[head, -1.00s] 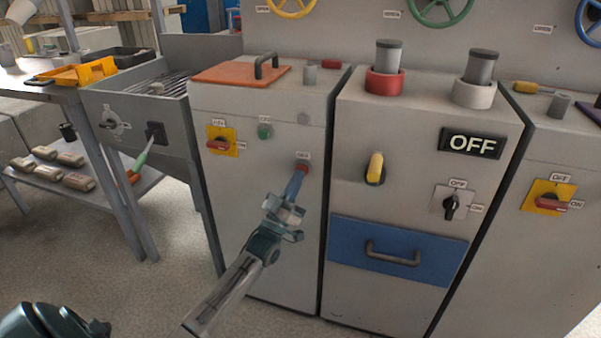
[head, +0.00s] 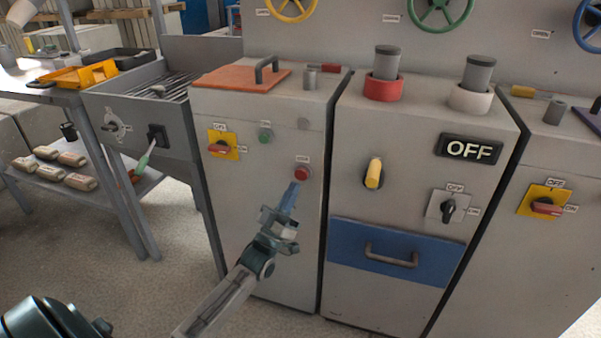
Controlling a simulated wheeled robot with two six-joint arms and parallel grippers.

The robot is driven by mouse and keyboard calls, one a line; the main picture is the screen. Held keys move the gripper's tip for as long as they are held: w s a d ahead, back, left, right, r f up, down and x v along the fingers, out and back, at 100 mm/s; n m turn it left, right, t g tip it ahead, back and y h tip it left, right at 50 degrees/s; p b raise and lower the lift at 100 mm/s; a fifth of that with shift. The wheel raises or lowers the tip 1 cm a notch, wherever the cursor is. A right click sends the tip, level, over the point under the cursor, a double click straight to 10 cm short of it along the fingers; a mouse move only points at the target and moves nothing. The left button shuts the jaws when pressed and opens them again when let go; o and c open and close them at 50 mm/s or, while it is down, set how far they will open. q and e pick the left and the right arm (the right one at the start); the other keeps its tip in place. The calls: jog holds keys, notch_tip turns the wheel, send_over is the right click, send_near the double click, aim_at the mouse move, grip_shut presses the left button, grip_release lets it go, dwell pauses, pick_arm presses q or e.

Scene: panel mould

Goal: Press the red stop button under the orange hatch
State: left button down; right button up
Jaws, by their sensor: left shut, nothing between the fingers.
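The red stop button (head: 303,173) is on the front panel of the left grey cabinet (head: 262,215), below the orange hatch (head: 240,79). The hatch lies flat on the cabinet top, with a dark handle. My left gripper (head: 295,187) is shut and empty, its blue fingertips pointing up at the button from just below. The tips look a small way apart from the button, which is fully visible. My right gripper is not in view; a dark part at the bottom left is mine.
A green button (head: 265,135) and a yellow-backed red rotary switch (head: 222,145) share the panel. The middle cabinet has a yellow lever (head: 374,172), an OFF sign (head: 469,146) and a blue drawer (head: 398,250). A cluttered bench stands left. The floor before the cabinets is clear.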

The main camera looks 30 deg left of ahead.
pick_arm(q)
jog(key=s, duration=0.1)
jog(key=s+p, duration=0.1)
jog(key=shift+s+d, duration=0.35)
jog(key=shift+s, duration=0.05)
dwell(0.6)
